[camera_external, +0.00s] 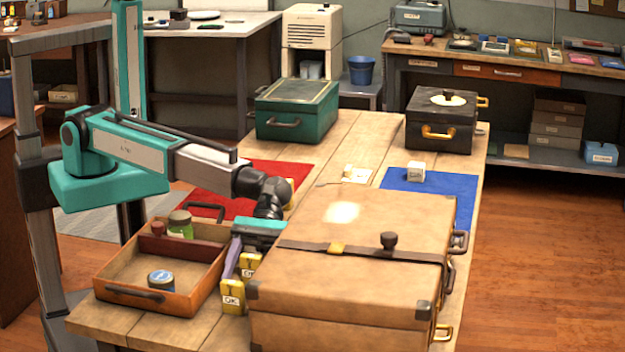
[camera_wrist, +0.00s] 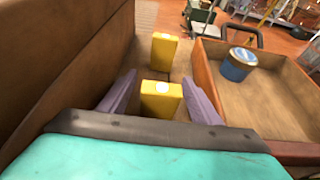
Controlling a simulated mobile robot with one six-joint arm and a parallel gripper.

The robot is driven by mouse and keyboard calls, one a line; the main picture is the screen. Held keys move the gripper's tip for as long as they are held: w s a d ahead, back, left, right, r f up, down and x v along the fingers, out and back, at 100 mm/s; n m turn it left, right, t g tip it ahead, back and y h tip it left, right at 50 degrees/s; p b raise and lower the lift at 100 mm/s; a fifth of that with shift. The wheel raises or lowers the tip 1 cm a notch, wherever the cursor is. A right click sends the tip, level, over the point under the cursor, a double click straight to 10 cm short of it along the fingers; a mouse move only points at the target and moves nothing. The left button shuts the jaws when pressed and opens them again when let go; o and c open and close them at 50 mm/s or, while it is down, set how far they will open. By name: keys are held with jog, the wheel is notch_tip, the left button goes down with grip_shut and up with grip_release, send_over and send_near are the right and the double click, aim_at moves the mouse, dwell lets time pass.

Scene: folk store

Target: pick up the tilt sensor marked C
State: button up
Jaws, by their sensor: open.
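Two yellow blocks stand upright in the gap between the wooden tray and the large tan case. In the wrist view the nearer yellow block (camera_wrist: 161,98) is between the purple fingers of my open gripper (camera_wrist: 160,104), and a farther yellow block (camera_wrist: 163,52) stands beyond the fingertips. In the external view these are the rear block (camera_external: 250,266) beside my gripper (camera_external: 240,264) and the front block (camera_external: 231,298). Both have white labels on the side, and I cannot surely read a C on either. The fingers flank the nearer block without closing on it.
The tan case (camera_external: 345,275) rises close on the right.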

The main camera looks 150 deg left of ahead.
jog(key=shift+w+d+f, duration=0.1)
jog(key=shift+w+d, duration=0.2)
dwell(0.4)
jog(key=c, duration=1.2)
notch_tip(320, 180, up, 18)
dwell(0.7)
